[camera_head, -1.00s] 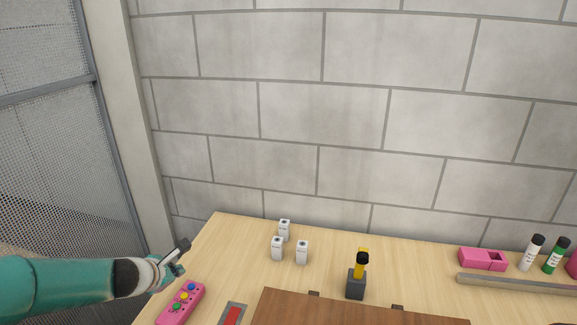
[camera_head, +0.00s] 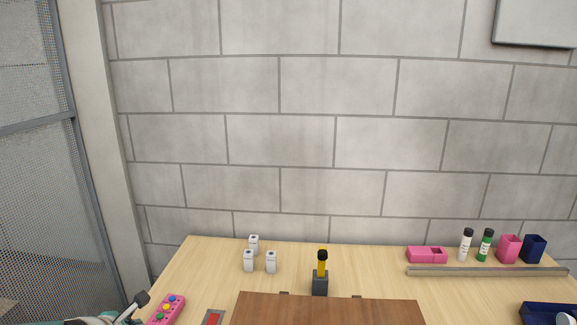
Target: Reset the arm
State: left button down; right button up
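My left gripper (camera_head: 135,307) shows at the bottom left of the head view, at the left edge of the table and just left of a pink box with coloured buttons (camera_head: 166,310). Only its tip area shows, so I cannot tell how far its fingers are apart. It appears to hold nothing. Most of the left arm is below the picture. My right arm and gripper are out of view.
A brown board (camera_head: 325,310) lies at the table's front middle, with a yellow-and-black tool in a grey holder (camera_head: 320,284) behind it. Several small white blocks (camera_head: 249,261) stand left. Bottles (camera_head: 466,245), pink and navy containers (camera_head: 508,248) and a grey bar (camera_head: 485,272) are right.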

pick_arm(q)
jog(key=shift+m+g+h, duration=0.5)
jog(key=shift+g+h, duration=0.2)
jog(key=shift+g, duration=0.1)
jog(key=d+f, duration=0.1)
jog(key=f, duration=0.1)
jog(key=d+f, duration=0.4)
jog(key=f, duration=0.1)
jog(key=shift+s+d+f, duration=0.1)
jog(key=shift+s+d, duration=0.1)
jog(key=shift+s, duration=0.1)
jog(key=s+d+f+m+g+h, duration=0.1)
jog(key=s+d+f+m+g, duration=0.15)
jog(key=s+d+f, duration=0.35)
jog(key=s+d+f+m+g, duration=0.25)
jog(key=s+f+m, duration=0.2)
jog(key=f, duration=0.35)
jog(key=s+d+f+m+g+h, duration=0.1)
jog(key=s+d+f+m, duration=0.2)
jog(key=s+m, duration=0.5)
jog(key=s+d+f+m+g, duration=0.1)
jog(key=s+d+f+m, duration=0.1)
jog(key=s+d+m, duration=0.4)
jog(key=s+m, duration=0.2)
jog(key=m, duration=0.1)
jog(key=shift+s+d+f+h, duration=0.3)
jog(key=shift+f+h, duration=0.1)
